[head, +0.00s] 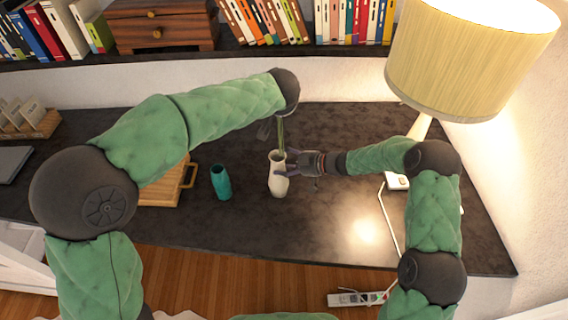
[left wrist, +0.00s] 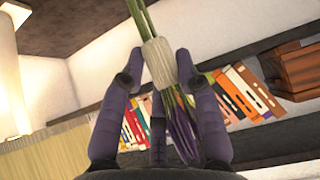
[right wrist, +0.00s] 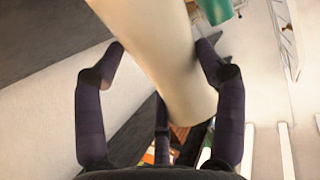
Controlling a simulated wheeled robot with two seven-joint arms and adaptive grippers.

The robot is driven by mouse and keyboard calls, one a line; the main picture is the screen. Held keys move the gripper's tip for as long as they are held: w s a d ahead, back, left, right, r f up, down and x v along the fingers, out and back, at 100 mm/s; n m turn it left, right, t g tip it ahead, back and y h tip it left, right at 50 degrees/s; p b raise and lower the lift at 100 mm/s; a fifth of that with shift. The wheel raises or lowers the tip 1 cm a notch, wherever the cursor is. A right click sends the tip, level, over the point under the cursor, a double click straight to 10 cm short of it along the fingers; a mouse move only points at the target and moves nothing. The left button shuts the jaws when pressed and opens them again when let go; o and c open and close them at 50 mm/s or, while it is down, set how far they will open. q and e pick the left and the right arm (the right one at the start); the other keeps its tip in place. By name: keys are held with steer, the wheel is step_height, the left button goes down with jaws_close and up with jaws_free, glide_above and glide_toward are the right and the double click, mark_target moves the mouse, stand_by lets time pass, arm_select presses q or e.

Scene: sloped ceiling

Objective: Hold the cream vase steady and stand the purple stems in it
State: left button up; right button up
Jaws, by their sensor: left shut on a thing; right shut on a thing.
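The cream vase (head: 277,186) stands upright on the dark counter, left of my right gripper (head: 286,167). That gripper is shut around the vase's side; the right wrist view shows the vase (right wrist: 165,65) between its fingers (right wrist: 160,75). The purple stems (head: 281,134) point down at the vase mouth in the head view; I cannot tell whether their ends are inside. My left gripper (left wrist: 158,75) is shut on the stems at their pale wrap (left wrist: 158,62), purple heads (left wrist: 183,130) toward the palm. In the head view my left arm mostly hides that gripper and the heads.
A teal vase (head: 221,183) stands left of the cream vase. A wooden tray with a handle (head: 188,176) lies further left. A large lamp (head: 470,55) stands at the right. A bookshelf (head: 330,50) runs along the back. The counter front of the cream vase is clear.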

arm_select(q)
steer(key=shift+f, duration=1.1)
steer(key=o, duration=1)
steer(key=v, duration=1.2)
steer(key=shift+o, duration=0.3)
